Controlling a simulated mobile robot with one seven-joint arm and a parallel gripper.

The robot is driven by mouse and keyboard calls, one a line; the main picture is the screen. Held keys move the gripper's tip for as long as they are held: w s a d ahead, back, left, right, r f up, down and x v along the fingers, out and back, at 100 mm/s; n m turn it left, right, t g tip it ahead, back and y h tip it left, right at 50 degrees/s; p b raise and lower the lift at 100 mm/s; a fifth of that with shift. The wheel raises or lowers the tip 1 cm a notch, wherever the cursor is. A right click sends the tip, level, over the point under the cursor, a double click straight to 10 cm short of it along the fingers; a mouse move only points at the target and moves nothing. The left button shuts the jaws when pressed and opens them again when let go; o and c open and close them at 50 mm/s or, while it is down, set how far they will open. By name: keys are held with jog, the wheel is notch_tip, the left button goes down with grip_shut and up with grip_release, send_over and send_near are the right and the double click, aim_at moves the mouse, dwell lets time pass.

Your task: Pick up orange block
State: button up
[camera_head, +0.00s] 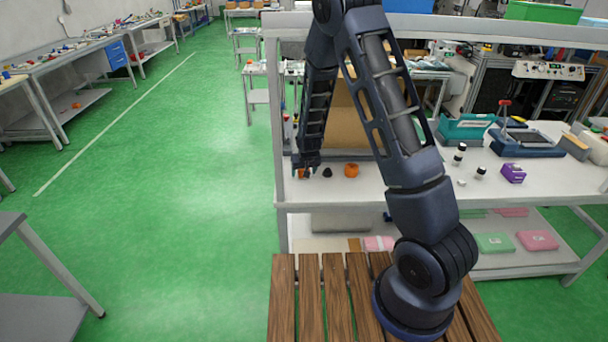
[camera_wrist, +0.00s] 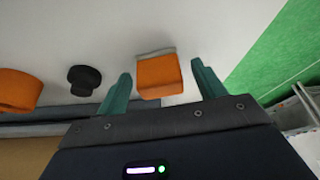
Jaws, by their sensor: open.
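The orange block (camera_wrist: 158,75) sits on the white tabletop in the wrist view, with a grey strip along its far edge. My gripper (camera_wrist: 160,80) is open, with one green finger on each side of the block and a visible gap on both sides. In the head view my gripper (camera_head: 306,160) points down at the left end of the white table (camera_head: 420,190). A small part of the orange block (camera_head: 301,173) shows under it; the rest is hidden by the gripper.
A black knob-like piece (camera_head: 327,172) and a round orange piece (camera_head: 351,170) stand to the right of my gripper in the head view. A purple box (camera_head: 513,173) and small bottles are farther right. The table's left edge is close to the block.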

jog(key=c, duration=1)
